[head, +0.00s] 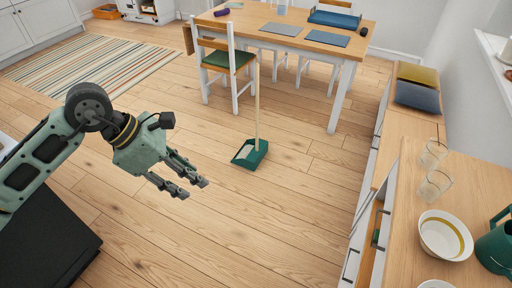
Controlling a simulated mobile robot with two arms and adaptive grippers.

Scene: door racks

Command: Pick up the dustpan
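The dustpan (249,154) is dark green with a long, thin, light wooden handle (257,100). It stands on the wooden floor near the middle of the head view, its handle upright. My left gripper (192,189) reaches in from the left, in front of and to the left of the dustpan in the picture. Its two fingers are apart with nothing between them, and they do not touch the dustpan. My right gripper does not show.
A dining table (347,49) with white legs and a chair (226,62) stand behind the dustpan. On the right, a wooden counter (403,130) carries glasses, a bowl (445,236) and a green jug (497,246); a drawer below stands open. The floor around the dustpan is clear.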

